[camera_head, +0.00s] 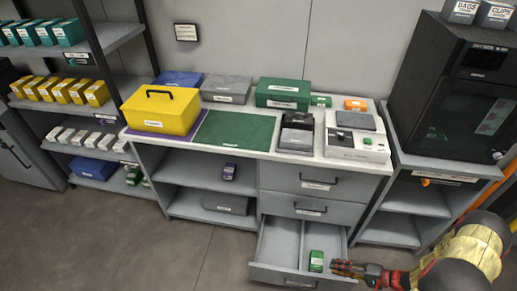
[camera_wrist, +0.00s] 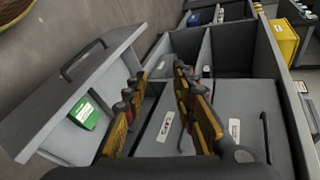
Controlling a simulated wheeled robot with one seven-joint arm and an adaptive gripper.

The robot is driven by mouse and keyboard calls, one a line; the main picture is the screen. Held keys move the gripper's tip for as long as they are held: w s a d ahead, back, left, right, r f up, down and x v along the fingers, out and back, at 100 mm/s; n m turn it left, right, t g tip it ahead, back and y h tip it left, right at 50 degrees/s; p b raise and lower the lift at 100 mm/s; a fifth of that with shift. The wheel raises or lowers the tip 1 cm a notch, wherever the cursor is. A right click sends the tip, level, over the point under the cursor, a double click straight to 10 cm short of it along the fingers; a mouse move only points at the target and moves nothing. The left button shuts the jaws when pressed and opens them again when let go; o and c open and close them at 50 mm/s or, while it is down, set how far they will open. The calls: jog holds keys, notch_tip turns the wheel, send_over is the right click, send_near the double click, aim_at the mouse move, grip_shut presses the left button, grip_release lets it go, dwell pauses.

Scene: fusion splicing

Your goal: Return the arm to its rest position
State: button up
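My gripper (camera_head: 340,267) is at the lower right in the head view, by the front right corner of the open bottom drawer (camera_head: 276,242). In the wrist view its two yellow-and-dark fingers (camera_wrist: 160,75) stand apart with nothing between them. A small green box with a white label (camera_head: 316,261) sits in the drawer's right compartment. It also shows left of the fingers in the wrist view (camera_wrist: 84,113), apart from them. My arm is bent low at the right, beside the cabinet.
The worktop holds a yellow case (camera_head: 160,110), a green mat (camera_head: 236,131), a green case (camera_head: 283,93) and a pale device (camera_head: 357,138). The two upper drawers (camera_head: 308,180) are shut. A dark cabinet (camera_head: 455,90) stands at right. The floor at the left front is clear.

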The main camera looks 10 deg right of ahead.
jog(key=w+a+r+n+g+h, duration=0.2)
jog(key=r, duration=0.8)
jog(key=w+a+r+n+g+h, duration=0.1)
jog(key=w+a+r+n+g, duration=0.1)
jog(key=r, duration=0.8)
jog(key=w+a+r+n+g+h, duration=0.2)
jog(key=a+r, duration=0.1)
jog(key=r, duration=0.7)
jog(key=s+a+r+t+h, duration=0.1)
jog(key=s+a+r+h, duration=0.1)
jog(key=r, duration=0.6)
jog(key=s+a+r+n+t+h, duration=0.1)
jog(key=s+a+r+t+h, duration=0.1)
jog(key=s+a+r, duration=0.3)
jog(key=s+a+r+n+t+h, duration=0.1)
jog(key=s+a+r+t+h, duration=0.1)
jog(key=s+r, duration=0.5)
notch_tip(320, 180, up, 4)
jog(key=shift+a+f, duration=0.2)
jog(key=shift+a, duration=0.5)
